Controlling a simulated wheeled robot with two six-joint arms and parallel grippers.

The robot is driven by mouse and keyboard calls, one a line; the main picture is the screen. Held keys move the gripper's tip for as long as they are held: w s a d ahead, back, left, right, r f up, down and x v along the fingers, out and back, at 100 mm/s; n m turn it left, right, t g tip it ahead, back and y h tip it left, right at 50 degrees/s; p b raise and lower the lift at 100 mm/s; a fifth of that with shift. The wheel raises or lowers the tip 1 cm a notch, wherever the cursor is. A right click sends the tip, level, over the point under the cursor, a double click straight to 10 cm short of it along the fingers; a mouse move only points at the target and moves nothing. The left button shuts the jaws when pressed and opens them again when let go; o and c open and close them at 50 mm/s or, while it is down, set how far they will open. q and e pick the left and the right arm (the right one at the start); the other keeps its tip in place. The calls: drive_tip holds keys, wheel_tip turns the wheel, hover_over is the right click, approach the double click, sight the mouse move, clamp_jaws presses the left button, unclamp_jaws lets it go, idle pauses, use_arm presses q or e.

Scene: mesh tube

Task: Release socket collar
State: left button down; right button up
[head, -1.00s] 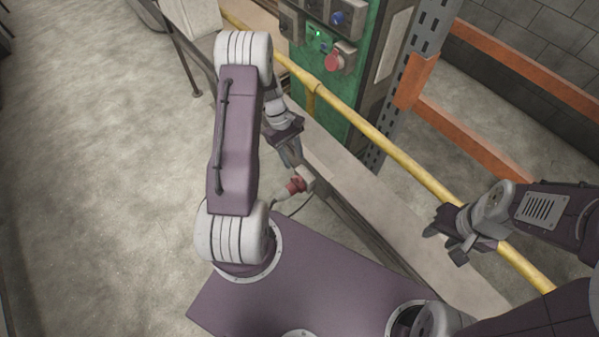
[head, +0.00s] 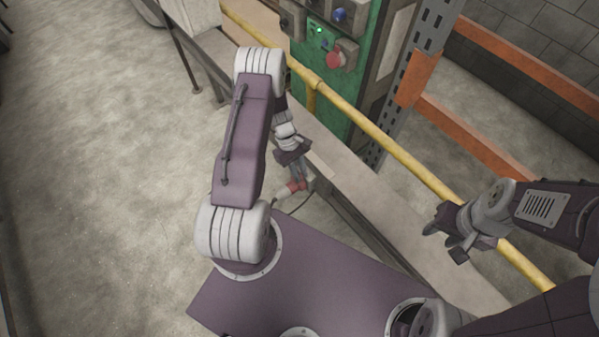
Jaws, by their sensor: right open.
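My right gripper (head: 444,244) is open and empty over the ledge at the right, well away from the collar.
A yellow rail (head: 399,155) runs diagonally along the ledge (head: 375,200). Behind it stands a green panel (head: 318,75) with a red button (head: 336,60) and a blue knob. An orange beam and a perforated post stand at the right. Floor at left is clear.

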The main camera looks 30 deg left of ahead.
use_arm(q)
drive_tip(key=shift+w+a+f+h+b, duration=0.25)
drive_tip(key=shift+a+h+b, duration=0.3)
drive_tip(key=shift+b, duration=0.3)
drive_tip(key=shift+r+g+h+b, duration=0.15)
drive_tip(key=shift+g+h+b, duration=0.15)
drive_tip(key=shift+g+h, duration=0.1)
drive_tip(key=shift+r, duration=0.15)
drive_tip(key=c, duration=1.3)
unclamp_jaws()
drive_tip(key=shift+a, duration=0.1)
drive_tip(key=v, duration=0.9)
